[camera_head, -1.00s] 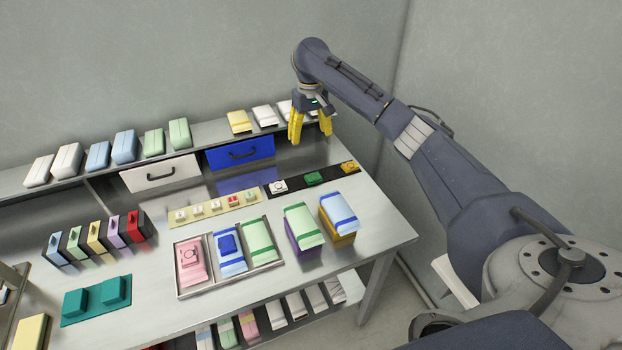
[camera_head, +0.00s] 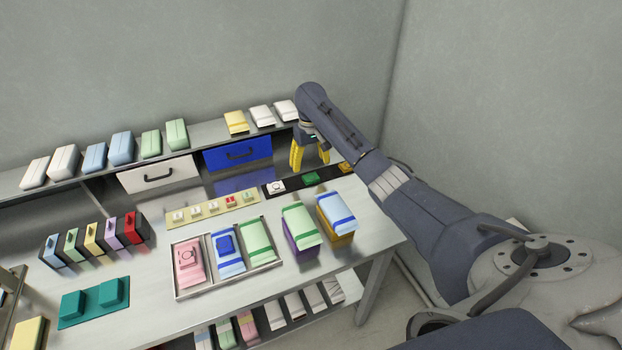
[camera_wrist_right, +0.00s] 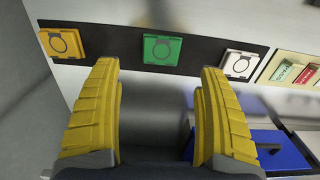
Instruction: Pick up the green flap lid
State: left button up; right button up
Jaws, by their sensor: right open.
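The green flap lid (camera_head: 312,179) lies on a black strip (camera_head: 294,185) at the back right of the table, between a white lid (camera_head: 277,186) and a yellow-orange lid (camera_head: 345,168). My right gripper (camera_head: 310,158) is open and empty, above and behind the strip. In the right wrist view its yellow fingers (camera_wrist_right: 158,75) are spread wide, apart from the lid. My left gripper is not in view.
A blue drawer (camera_head: 239,153) and the shelf with packs stand close behind the right gripper. Two stacked boxes, one purple and green (camera_head: 301,231), one yellow and blue (camera_head: 336,215), stand in front of the strip. A tray (camera_head: 178,295) holds three packs.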

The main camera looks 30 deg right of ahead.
aim_at(310, 174)
jog(key=shift+f, duration=2.75)
jog(key=shift+c, duration=0.3)
jog(key=c, duration=0.8)
